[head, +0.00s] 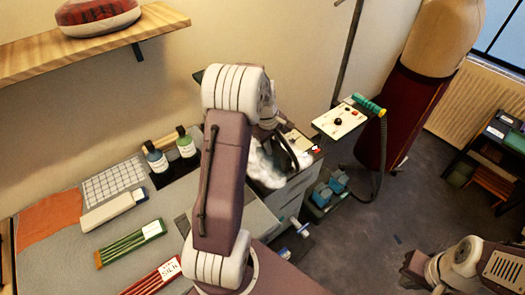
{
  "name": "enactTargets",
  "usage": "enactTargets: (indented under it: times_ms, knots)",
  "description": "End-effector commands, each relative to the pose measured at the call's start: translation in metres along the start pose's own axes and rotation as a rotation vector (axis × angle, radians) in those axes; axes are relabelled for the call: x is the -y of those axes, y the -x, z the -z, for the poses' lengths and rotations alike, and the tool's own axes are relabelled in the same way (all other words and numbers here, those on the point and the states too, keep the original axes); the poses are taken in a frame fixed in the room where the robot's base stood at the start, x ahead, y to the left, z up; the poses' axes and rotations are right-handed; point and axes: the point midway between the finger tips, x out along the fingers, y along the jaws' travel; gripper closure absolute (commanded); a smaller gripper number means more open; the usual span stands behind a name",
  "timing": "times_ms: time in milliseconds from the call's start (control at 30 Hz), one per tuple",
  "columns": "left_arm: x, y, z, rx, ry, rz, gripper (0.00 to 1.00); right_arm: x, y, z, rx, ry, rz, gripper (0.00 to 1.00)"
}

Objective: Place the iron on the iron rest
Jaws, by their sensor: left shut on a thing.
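My left arm reaches across the middle of the head view and bends down behind its own link. My left gripper (284,147) is mostly hidden at its far end, above a grey drawer cabinet. It is shut on a dark, curved handle, which seems to be the iron's (293,156). Whitish, cloudy patches surround it, so the iron's shape is unclear. I cannot make out the iron rest for certain; my arm covers part of that area.
A dress form (418,100) stands at back right.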

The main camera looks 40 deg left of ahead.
Motion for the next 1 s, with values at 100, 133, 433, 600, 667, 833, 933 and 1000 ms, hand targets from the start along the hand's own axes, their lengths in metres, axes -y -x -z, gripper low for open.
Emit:
enactTargets:
  times_ms: [100, 133, 433, 600, 667, 833, 933, 1000]
  knots:
    - [0.003, -0.013, 0.028, -0.002, 0.004, -0.003, 1.00, 0.000, 0.009, 0.001, 0.000, 0.000, 0.000, 1.00]
    - [0.004, -0.016, 0.034, -0.002, 0.004, -0.002, 1.00, 0.000, 0.009, 0.001, 0.000, 0.000, 0.000, 1.00]
    - [0.007, -0.031, 0.056, -0.003, -0.001, -0.004, 1.00, 0.000, 0.012, 0.001, 0.000, 0.000, 0.000, 1.00]
    - [0.012, -0.050, 0.055, 0.002, 0.000, 0.000, 1.00, 0.000, 0.018, 0.002, 0.000, 0.000, 0.000, 1.00]
    - [0.013, -0.059, 0.055, 0.001, 0.000, -0.001, 1.00, 0.000, 0.020, 0.002, 0.000, 0.000, 0.000, 1.00]
    - [0.015, -0.070, 0.056, -0.002, -0.002, -0.003, 1.00, 0.000, 0.021, 0.002, 0.000, 0.000, 0.000, 1.00]
    - [0.015, -0.070, 0.056, -0.003, -0.002, -0.004, 1.00, 0.000, 0.021, 0.002, 0.000, 0.000, 0.000, 1.00]
    - [0.015, -0.070, 0.056, -0.003, -0.001, -0.004, 1.00, 0.000, 0.021, 0.002, 0.000, 0.000, 0.000, 1.00]
